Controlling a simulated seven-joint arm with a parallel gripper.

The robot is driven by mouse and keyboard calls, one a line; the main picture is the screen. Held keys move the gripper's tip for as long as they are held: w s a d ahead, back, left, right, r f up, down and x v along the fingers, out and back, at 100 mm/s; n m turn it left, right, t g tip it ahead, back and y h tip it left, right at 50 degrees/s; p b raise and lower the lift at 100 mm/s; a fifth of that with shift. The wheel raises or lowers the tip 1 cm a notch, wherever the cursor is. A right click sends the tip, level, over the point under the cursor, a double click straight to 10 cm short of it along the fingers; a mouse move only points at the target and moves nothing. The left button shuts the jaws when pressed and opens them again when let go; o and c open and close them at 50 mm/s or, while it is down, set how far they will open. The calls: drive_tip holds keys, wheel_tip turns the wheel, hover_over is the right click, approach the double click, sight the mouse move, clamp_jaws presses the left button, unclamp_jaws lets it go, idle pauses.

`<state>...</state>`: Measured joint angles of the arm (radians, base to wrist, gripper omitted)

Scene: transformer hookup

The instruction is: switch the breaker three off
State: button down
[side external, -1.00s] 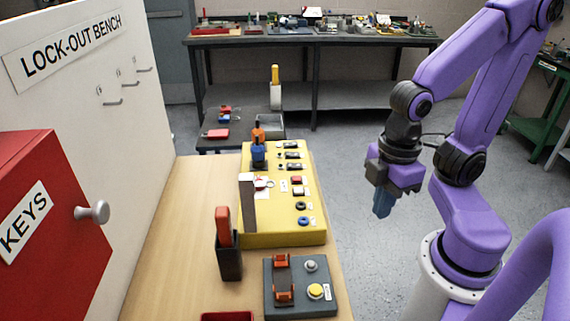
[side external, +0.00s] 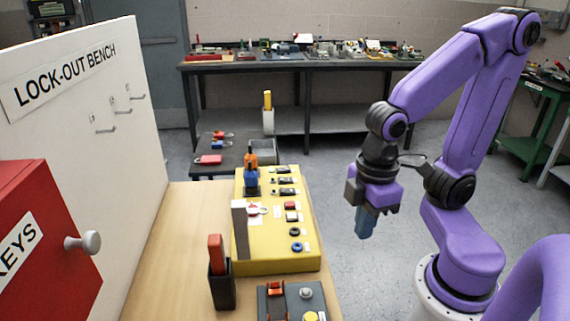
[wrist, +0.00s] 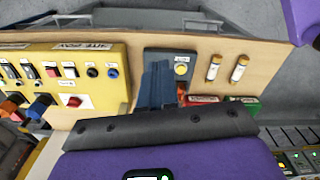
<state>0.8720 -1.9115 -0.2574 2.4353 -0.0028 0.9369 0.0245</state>
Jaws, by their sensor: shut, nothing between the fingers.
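The yellow panel box (side external: 275,258) lies on the wooden bench, left of my gripper in the side view. Small black breaker switches (side external: 286,180) sit in a row on its far half; they also show at the left of the wrist view (wrist: 30,70). Their labels are too small to read, so I cannot tell which is breaker three or its lever position. My gripper (side external: 366,224) hangs to the right of the box, pointing down, apart from everything. Its blue fingers (wrist: 157,82) are shut and empty, in front of the grey button box in the wrist view.
The grey box (side external: 291,300) with a yellow button stands at the bench's near end. A red-handled item in a black holder (side external: 221,290) and a pale upright plate (side external: 240,230) stand left of the switches. The red KEYS cabinet (side external: 50,260) is at far left.

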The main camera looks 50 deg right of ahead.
drive_tip(key=w+r+m, duration=0.1)
drive_tip(key=w+m, duration=0.2)
drive_tip(key=w, duration=0.6)
drive_tip(key=w+d+r+m+h, duration=0.15)
drive_tip(key=w+m, duration=0.25)
drive_tip(key=w, duration=0.4)
drive_tip(key=w+a+r+m+y, duration=0.1)
drive_tip(key=w+m, duration=0.2)
drive_tip(key=w, duration=0.6)
drive_tip(key=m+g, duration=0.1)
drive_tip(key=m, duration=1)
hover_over(287, 168)
drive_tip(key=w+a, duration=0.1)
drive_tip(key=a, duration=0.1)
drive_tip(key=shift+w+d+f+h, duration=0.1)
drive_tip(key=shift+f+h, duration=0.15)
drive_tip(key=shift+f, duration=0.3)
drive_tip(key=shift+w+d+f+h, duration=0.1)
drive_tip(key=shift+f+h, duration=0.1)
drive_tip(key=shift+f, duration=0.35)
drive_tip(key=f, duration=0.9)
drive_tip(key=s+d+f, duration=0.1)
drive_tip(key=f, duration=0.4)
drive_tip(key=shift+s+d, duration=0.1)
